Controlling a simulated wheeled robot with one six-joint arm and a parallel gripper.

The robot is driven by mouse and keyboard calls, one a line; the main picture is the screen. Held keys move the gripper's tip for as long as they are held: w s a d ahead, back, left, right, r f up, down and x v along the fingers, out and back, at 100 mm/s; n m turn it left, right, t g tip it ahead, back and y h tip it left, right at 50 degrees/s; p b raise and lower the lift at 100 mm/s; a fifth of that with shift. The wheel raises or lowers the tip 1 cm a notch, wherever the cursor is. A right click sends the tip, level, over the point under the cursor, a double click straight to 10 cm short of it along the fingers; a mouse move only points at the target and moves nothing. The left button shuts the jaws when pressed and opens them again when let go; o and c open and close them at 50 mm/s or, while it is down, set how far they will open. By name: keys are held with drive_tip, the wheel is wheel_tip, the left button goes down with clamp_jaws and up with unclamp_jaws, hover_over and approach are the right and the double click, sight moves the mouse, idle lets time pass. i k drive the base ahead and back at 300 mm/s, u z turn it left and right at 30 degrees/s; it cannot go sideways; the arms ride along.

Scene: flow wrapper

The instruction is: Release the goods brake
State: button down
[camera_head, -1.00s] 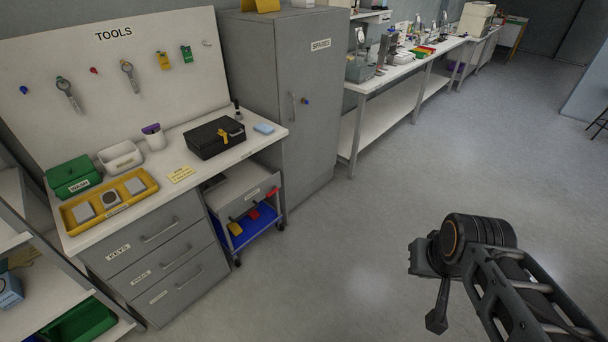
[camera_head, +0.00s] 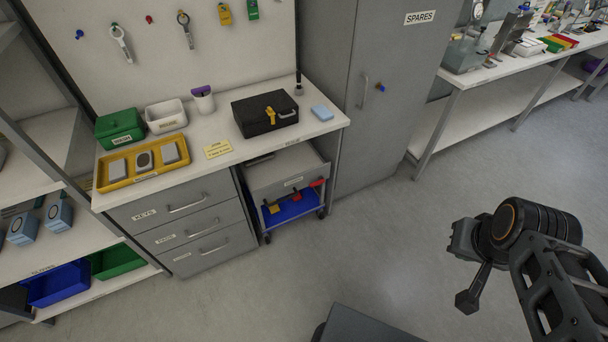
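No part marked as a goods brake can be made out in this view. A small grey trolley (camera_head: 283,176) on castors stands under the right end of the tool bench, with a red part (camera_head: 316,183) at its right side. Which part, if any, is a brake I cannot tell. My arm reaches in from the lower right, over open floor and well apart from the bench and trolley. Its end, my gripper (camera_head: 468,301), appears small and dark, pointing down. Its fingers are too unclear to show whether they are open.
The bench (camera_head: 330,124) holds a black case (camera_head: 264,113), a yellow tray (camera_head: 113,184) and a green box (camera_head: 120,127). A grey SPARES cabinet (camera_head: 345,55) stands to its right, then a long white worktable (camera_head: 440,125). Shelving (camera_head: 40,190) is at the left.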

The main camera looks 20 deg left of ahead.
sight(321, 180)
drive_tip(key=u, duration=0.6)
drive_tip(key=i, duration=0.65)
drive_tip(key=u, duration=1.1)
drive_tip(key=i, duration=0.3)
drive_tip(key=u, duration=0.25)
